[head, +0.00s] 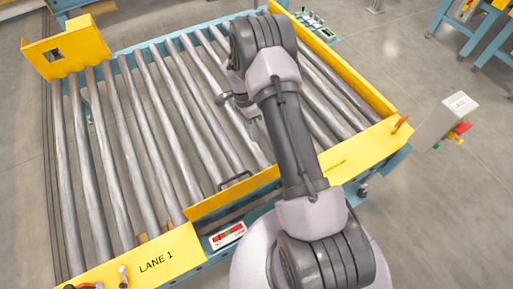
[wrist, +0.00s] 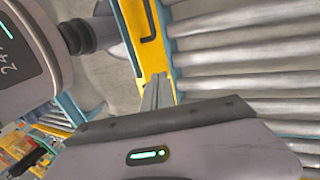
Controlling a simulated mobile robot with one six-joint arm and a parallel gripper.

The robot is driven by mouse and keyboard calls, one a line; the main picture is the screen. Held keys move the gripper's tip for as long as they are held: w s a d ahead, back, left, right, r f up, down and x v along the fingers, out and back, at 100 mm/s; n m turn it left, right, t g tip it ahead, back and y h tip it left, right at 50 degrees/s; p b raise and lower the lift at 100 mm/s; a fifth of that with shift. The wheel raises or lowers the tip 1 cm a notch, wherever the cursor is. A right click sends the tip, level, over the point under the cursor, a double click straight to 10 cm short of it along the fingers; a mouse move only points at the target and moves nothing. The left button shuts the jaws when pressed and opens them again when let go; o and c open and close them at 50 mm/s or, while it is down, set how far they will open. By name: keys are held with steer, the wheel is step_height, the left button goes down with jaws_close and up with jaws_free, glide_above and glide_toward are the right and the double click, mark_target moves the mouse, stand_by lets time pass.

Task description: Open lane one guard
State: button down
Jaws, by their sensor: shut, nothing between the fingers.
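The lane one guard is a long yellow bar (head: 210,206) along the near edge of the rollers, with a black handle (head: 236,180) on it. It lies low between the LANE 1 plate (head: 150,262) and the right yellow corner plate. In the wrist view, the yellow bar (wrist: 153,60) and its black handle (wrist: 149,20) show beyond the fingertips. My gripper (head: 256,135) hangs above the rollers, beyond the guard and apart from the handle. Its fingers also show in the wrist view (wrist: 158,92), shut and empty. My forearm hides the guard's right part.
The roller bed (head: 150,130) is empty. A yellow upright plate (head: 65,50) stands at the back left. A red-and-green panel (head: 228,236) sits in front of the guard. A button box (head: 445,122) stands at right. Grey floor (head: 440,220) is free at right.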

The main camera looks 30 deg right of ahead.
steer(key=b, duration=0.3)
glide_toward(265, 173)
steer(key=w+f, duration=0.3)
steer(key=f, duration=0.1)
steer(key=s, duration=0.2)
steer(key=s+b, duration=0.1)
steer(key=shift+s+f, duration=0.3)
steer(key=shift+s, duration=0.1)
